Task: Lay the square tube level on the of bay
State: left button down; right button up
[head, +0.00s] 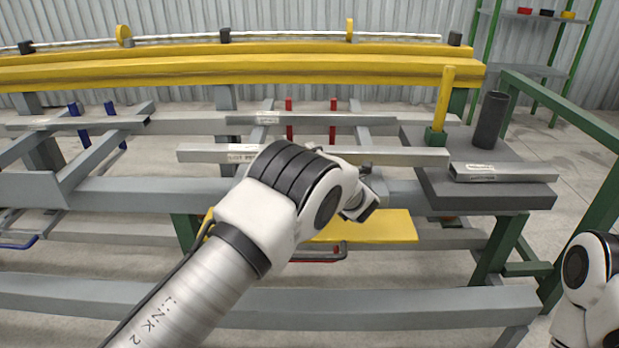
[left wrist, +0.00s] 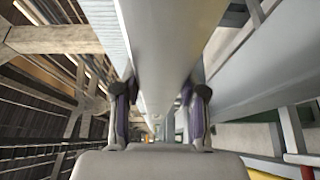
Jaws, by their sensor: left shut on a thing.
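A long grey square tube (head: 405,156) with a printed label runs left to right in the head view, nearly level. My left gripper (left wrist: 160,115) is shut on it; the tube passes between the two fingers in the left wrist view. In the head view my left wrist hides part of the tube and the fingers. The task does not name the bay clearly. One bay has red posts (head: 333,120), with another labelled grey tube (head: 350,120) across it behind the held one. A bay with blue posts (head: 75,115) stands at the left. My right gripper is out of view.
A labelled tube (head: 503,172) lies on the dark grey table (head: 480,199) at the right, near a dark cylinder (head: 490,120) and a yellow post (head: 444,98). Another tube (head: 75,124) lies by the blue posts. A yellow beam (head: 230,70) spans the back.

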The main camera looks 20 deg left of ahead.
pick_arm(q)
jog(key=shift+x, duration=1.25)
jog(key=shift+w+b, duration=0.4)
jog(key=shift+w, duration=0.05)
jog(key=shift+f+b, duration=0.7)
jog(key=shift+f, duration=0.85)
jog(key=shift+s+f, duration=0.1)
jog(key=shift+f, duration=0.15)
jog(key=c, duration=1)
grip_release()
jog(key=shift+f, duration=0.2)
jog(key=o, duration=0.3)
jog(key=shift+o, duration=0.2)
jog(key=shift+r, duration=0.1)
